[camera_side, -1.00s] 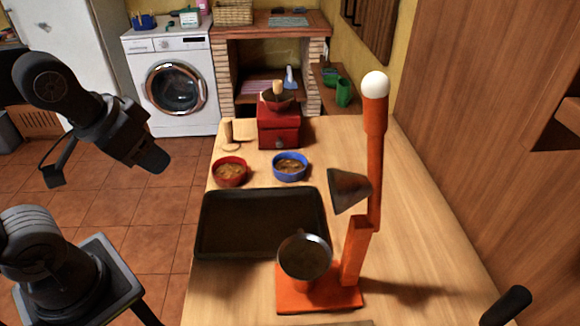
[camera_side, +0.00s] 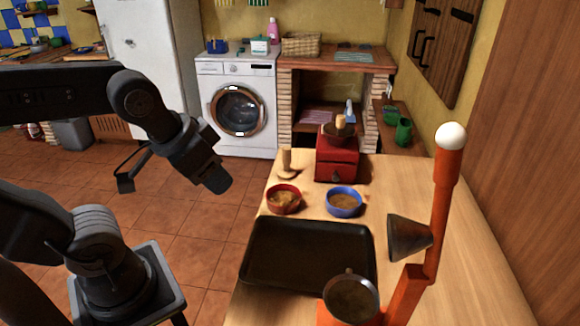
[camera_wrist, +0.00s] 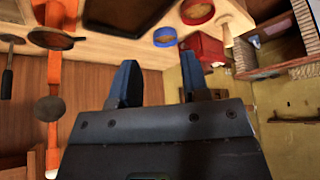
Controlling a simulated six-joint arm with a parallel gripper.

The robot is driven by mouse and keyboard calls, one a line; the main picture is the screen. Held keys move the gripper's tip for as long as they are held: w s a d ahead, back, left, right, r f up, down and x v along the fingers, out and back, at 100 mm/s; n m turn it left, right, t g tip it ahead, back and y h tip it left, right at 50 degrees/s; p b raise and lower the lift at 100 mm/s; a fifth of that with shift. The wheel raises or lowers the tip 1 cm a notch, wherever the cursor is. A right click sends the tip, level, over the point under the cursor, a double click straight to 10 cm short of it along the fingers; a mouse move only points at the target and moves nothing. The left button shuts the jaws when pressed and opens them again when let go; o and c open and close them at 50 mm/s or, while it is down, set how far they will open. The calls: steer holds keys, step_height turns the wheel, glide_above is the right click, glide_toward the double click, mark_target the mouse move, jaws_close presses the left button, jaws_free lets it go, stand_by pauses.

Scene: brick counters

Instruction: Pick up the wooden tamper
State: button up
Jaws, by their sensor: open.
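The wooden tamper (camera_side: 287,165) stands upright on the far left part of the counter, its round base down and its handle up. It stands behind the red bowl and left of the red grinder. In the wrist view a pale wooden piece beside the grinder looks like the tamper (camera_wrist: 228,36). My gripper (camera_side: 218,184) hangs in the air left of the counter, apart from the tamper. In the wrist view my gripper (camera_wrist: 158,84) shows two blue-black fingers spread apart with nothing between them.
A red bowl (camera_side: 284,199), a blue bowl (camera_side: 344,203) and a red grinder (camera_side: 337,159) stand near the tamper. A black tray (camera_side: 300,254) lies in front. An orange stand (camera_side: 440,210) with a cone rises at right.

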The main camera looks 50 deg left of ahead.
stand_by(0.4)
steer(key=o, duration=0.3)
steer(key=n+g+y, duration=0.2)
steer(key=n+y, duration=0.1)
steer(key=n, duration=0.5)
glide_above(287, 154)
steer(key=s+d, duration=0.2)
steer(key=s, duration=0.1)
step_height(287, 154, down, 5)
steer(key=x, duration=0.7)
steer(key=shift+w+a+f, duration=0.15)
steer(key=shift+a+f, duration=0.05)
steer(key=shift+x, duration=3.05)
